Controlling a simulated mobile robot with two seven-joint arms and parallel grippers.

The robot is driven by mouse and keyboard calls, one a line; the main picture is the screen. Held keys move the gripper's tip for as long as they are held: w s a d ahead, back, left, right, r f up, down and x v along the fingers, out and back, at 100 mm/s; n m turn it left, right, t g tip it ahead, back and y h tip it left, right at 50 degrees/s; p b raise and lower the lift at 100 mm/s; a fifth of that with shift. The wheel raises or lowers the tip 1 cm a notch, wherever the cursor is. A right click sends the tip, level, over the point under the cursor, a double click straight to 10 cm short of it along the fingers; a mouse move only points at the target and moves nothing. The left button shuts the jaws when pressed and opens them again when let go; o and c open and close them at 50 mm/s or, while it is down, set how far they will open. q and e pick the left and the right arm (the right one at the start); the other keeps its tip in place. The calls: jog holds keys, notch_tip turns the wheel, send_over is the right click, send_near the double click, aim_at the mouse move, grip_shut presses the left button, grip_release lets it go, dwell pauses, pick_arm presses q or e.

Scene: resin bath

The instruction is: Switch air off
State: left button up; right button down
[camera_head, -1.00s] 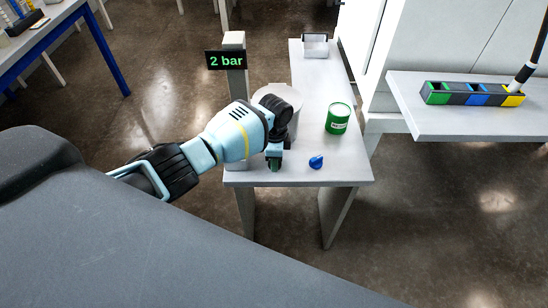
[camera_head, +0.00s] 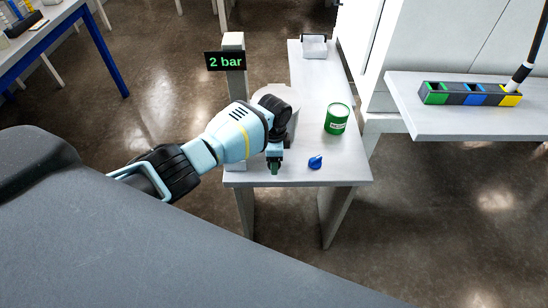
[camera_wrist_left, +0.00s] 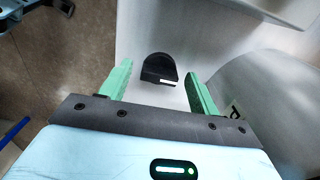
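A black rounded knob (camera_wrist_left: 160,68) with a short white mark sits on a pale surface in the left wrist view. It appears between the green fingers of my left gripper (camera_wrist_left: 159,72), which are apart with a gap on both sides of it. In the head view my left gripper (camera_head: 274,166) points down at the near left part of the grey table (camera_head: 345,172), and the knob is hidden behind my arm. A black display (camera_head: 226,61) on a post reads "2 bar" in green. My right gripper is not in view.
A grey round vessel (camera_head: 285,93) stands behind my left wrist. A green can (camera_head: 337,118) and a small blue knob-like piece (camera_head: 315,162) are to the right on the table. A bench (camera_head: 440,125) at the right holds a coloured block rack (camera_head: 470,94).

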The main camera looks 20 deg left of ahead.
pick_arm(q)
notch_tip(320, 180, up, 7)
jog(key=shift+w+f+p, duration=0.1)
jog(key=shift+p, duration=0.55)
jog(key=shift+r, duration=0.55)
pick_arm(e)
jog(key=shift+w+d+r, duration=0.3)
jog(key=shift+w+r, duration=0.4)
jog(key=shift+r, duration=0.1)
pick_arm(q)
jog(key=shift+f, duration=0.1)
